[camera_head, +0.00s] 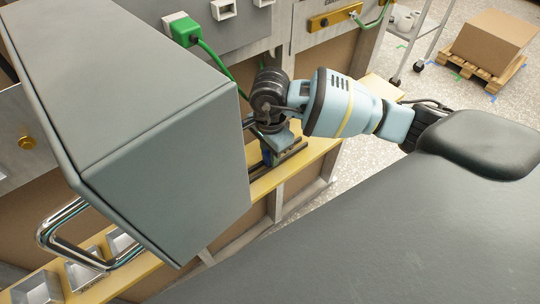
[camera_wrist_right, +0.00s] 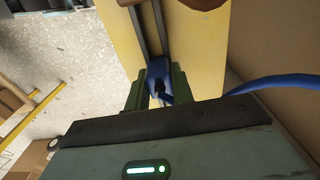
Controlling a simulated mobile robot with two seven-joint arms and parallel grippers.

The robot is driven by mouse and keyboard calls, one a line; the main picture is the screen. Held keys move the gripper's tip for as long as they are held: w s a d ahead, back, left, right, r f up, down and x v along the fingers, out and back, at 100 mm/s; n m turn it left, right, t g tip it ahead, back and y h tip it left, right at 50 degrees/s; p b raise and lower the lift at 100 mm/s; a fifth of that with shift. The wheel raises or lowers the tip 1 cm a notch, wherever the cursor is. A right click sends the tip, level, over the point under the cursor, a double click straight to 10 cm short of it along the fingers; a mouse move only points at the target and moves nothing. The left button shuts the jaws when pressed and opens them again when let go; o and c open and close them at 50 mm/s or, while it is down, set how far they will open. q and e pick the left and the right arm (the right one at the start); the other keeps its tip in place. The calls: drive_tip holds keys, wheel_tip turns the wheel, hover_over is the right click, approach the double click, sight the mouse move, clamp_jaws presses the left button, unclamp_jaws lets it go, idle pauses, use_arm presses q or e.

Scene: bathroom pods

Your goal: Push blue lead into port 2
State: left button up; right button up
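My right gripper (camera_head: 270,146) points down over the yellow ledge (camera_head: 318,148). In the right wrist view, its two green fingers (camera_wrist_right: 159,92) stand either side of the blue lead's plug (camera_wrist_right: 158,72) and appear shut on it. The blue cable (camera_wrist_right: 270,83) runs off to the right. In the head view only a little of the blue plug (camera_head: 267,158) shows below the gripper, beside dark rails (camera_head: 292,152) on the ledge. Pale square ports (camera_head: 223,9) show on the grey panel at the top; I cannot read their numbers. My left gripper is not in view.
A green plug (camera_head: 185,31) with a green cable sits at the panel. A large grey box shape (camera_head: 150,130) fills the left and hides part of the panel and ledge. Metal trays (camera_head: 82,272) stand at lower left. A cardboard box (camera_head: 494,40) lies on a pallet far right.

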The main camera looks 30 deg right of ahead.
drive_tip(key=shift+c, duration=1.4)
drive_tip(key=shift+r, duration=0.15)
drive_tip(key=shift+r, duration=0.55)
wheel_tip(320, 180, up, 2)
drive_tip(key=shift+s+r, duration=0.1)
drive_tip(key=shift+r, duration=0.05)
drive_tip(key=s+a, duration=0.3)
drive_tip(key=s, duration=0.4)
drive_tip(key=s+a+r+b, duration=0.1)
drive_tip(key=s+a, duration=0.2)
drive_tip(key=s, duration=0.4)
drive_tip(key=shift+s+a+r, duration=0.15)
drive_tip(key=shift+a, duration=0.25)
